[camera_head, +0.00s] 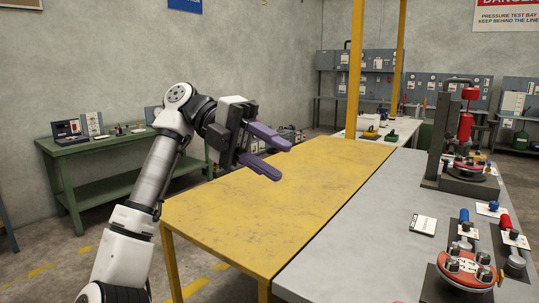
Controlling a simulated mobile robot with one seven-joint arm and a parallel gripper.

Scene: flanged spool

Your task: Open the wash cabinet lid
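My gripper (284,160) has two purple fingers, spread apart with nothing between them. It points right and hangs in the air over the far left part of the yellow table. I cannot make out a wash cabinet or its lid in this view.
The yellow table (290,200) has a bare top and adjoins a grey bench (365,255). The bench carries a press-like stand (462,150), a red flanged part (466,268) and a notepad (422,224). A green workbench (125,150) stands left. Yellow posts (356,70) rise behind the table.

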